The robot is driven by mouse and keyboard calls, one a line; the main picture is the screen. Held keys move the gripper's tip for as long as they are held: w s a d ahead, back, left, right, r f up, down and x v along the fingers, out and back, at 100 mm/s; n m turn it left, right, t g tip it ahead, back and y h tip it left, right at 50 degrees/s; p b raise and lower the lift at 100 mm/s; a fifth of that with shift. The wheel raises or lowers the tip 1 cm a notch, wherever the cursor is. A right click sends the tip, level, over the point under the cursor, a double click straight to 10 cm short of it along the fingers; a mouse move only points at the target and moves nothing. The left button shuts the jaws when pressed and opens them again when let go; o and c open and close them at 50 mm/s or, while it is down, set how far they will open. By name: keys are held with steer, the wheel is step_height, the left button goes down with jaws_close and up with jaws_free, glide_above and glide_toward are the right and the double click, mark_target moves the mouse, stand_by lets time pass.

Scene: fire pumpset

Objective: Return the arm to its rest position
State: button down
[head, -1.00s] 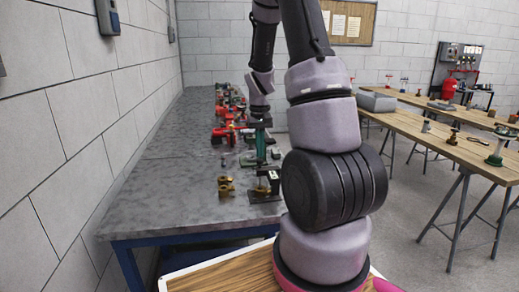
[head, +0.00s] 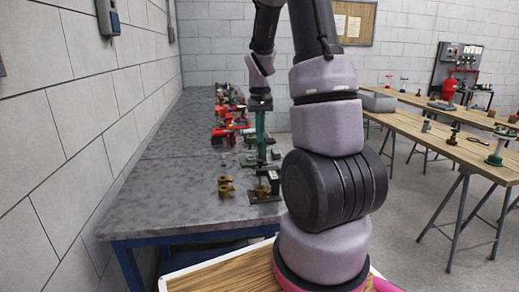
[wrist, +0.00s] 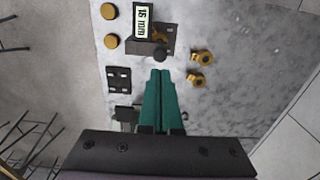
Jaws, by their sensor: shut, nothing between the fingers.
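My gripper (head: 260,150) hangs down over the near part of the grey workbench (head: 160,190) in the head view. Its green fingers are together with nothing between them. In the wrist view my gripper (wrist: 161,82) shows its green fingers side by side, pointing toward a dark fixture (wrist: 155,42) with a "16 mm" label. My arm rises in front of the camera and bends over toward the bench. Part of the bench is hidden behind it.
Brass fittings (head: 225,187) lie at the bench's near part, beside a dark fixture (head: 266,185). Red valves (head: 222,131) and other parts line the bench farther back. A block wall (head: 60,130) borders the left. Wooden tables (head: 450,140) stand right, with open floor between.

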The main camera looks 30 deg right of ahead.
steer(key=s+a+r+t, duration=0.2)
steer(key=s+a+r, duration=0.15)
steer(key=r, duration=0.35)
steer(key=s+a+r+t, duration=0.1)
steer(key=s+a+r, duration=0.25)
steer(key=r, duration=0.35)
steer(key=s+a+r+m+t+y, duration=0.1)
steer(key=s+a+r+t, duration=0.3)
steer(key=s, duration=0.8)
step_height(320, 180, up, 3)
steer(key=shift+s+a+r+y, duration=0.15)
steer(key=shift+s+a+y, duration=0.3)
steer(key=shift+a, duration=0.75)
steer(key=shift+w, duration=0.2)
